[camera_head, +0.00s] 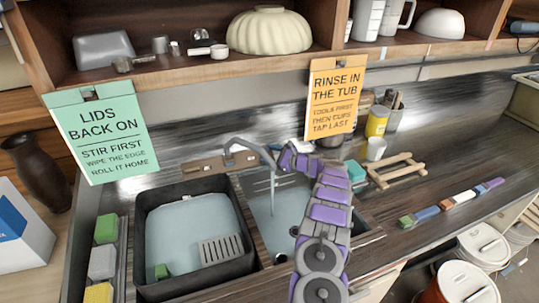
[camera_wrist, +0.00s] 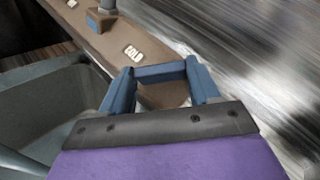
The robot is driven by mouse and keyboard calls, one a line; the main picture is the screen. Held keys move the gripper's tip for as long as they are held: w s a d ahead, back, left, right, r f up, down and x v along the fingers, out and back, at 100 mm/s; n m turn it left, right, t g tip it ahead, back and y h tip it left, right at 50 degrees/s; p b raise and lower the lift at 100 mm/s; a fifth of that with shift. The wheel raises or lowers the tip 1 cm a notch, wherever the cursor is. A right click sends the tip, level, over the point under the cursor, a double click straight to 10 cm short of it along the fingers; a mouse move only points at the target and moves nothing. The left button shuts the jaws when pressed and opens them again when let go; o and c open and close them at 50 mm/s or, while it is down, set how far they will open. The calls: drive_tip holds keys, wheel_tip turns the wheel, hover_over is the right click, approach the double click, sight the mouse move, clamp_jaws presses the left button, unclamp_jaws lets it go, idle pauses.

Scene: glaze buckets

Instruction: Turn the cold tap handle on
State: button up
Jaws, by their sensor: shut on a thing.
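The brown tap ledge (camera_head: 204,166) stands behind the sink, with the curved grey spout (camera_head: 246,144) on it. A thin pale vertical line, like running water, shows under the spout. In the wrist view, a label that seems to read COLD (camera_wrist: 133,52) sits on the ledge just beyond my gripper (camera_wrist: 160,82). Its blue fingers are shut around what looks like the blue cold tap handle (camera_wrist: 160,71). The handle is mostly hidden, and its exact turn cannot be told. In the head view, my gripper (camera_head: 279,157) reaches left near the spout tip.
A black tub (camera_head: 142,238) with a grey grate (camera_head: 221,250) sits left of the sink basin (camera_head: 258,208). A wooden rack (camera_head: 395,171) and a yellow jar (camera_head: 377,121) stand right of my arm. An orange sign (camera_head: 334,98) hangs above.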

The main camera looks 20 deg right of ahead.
drive_tip(key=shift+n+g+y, duration=0.3)
drive_tip(key=shift+n+g, duration=0.2)
drive_tip(key=shift+n, duration=0.1)
idle(0.3)
drive_tip(key=o, duration=1.1)
drive_tip(key=shift+c, duration=0.2)
drive_tip(key=p+v, duration=0.3)
drive_tip(key=v, duration=1.4)
drive_tip(key=shift+d, duration=0.25)
drive_tip(key=shift+f, duration=0.1)
